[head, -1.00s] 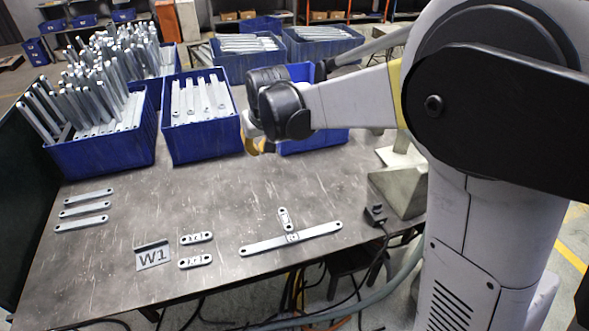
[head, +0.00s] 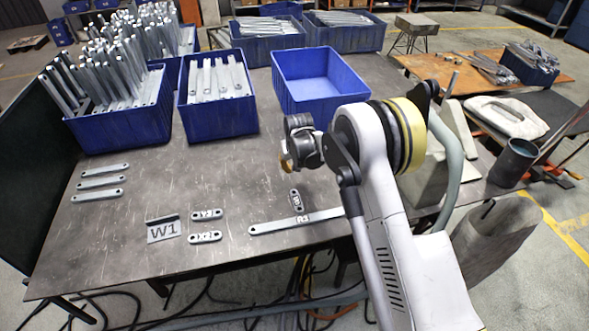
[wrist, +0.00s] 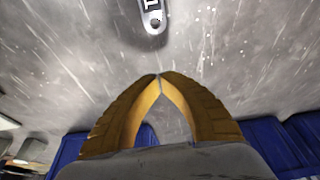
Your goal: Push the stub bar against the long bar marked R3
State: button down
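The long bar (head: 270,228) lies flat near the table's front edge, with a label reading R3 at its middle; my arm covers its right end. The stub bar (head: 296,200) lies crosswise just behind that label, its near end close to the long bar; I cannot tell whether they touch. One end of the stub bar (wrist: 152,18), with a hole, shows at the top of the wrist view. My gripper (head: 286,165) is above the table behind the stub bar, apart from it. Its yellow fingers (wrist: 160,76) meet at the tips, with nothing between them.
Two short labelled bars (head: 206,214) (head: 205,237) and a W1 sign (head: 163,229) lie left of the long bar. Several plain bars (head: 100,183) lie further left. Blue bins, one empty (head: 318,95), line the back. The table between is clear.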

aim_at(295, 190)
jog(key=b+x, duration=0.2)
jog(key=x, duration=0.5)
jog(key=shift+f, duration=0.1)
jog(key=s, duration=0.1)
jog(key=s+b, duration=0.1)
jog(key=s+d, duration=0.1)
jog(key=shift+s+r+b, duration=0.25)
jog(key=shift+s+b, duration=0.05)
jog(key=shift+b, duration=0.1)
jog(key=shift+s+d, duration=0.1)
jog(key=shift+s, duration=0.1)
jog(key=shift+s, duration=0.1)
jog(key=shift+s+d, duration=0.2)
jog(key=shift+s, duration=0.35)
jog(key=shift+s+d, duration=0.15)
jog(key=shift+s, duration=0.4)
jog(key=shift+w, duration=0.15)
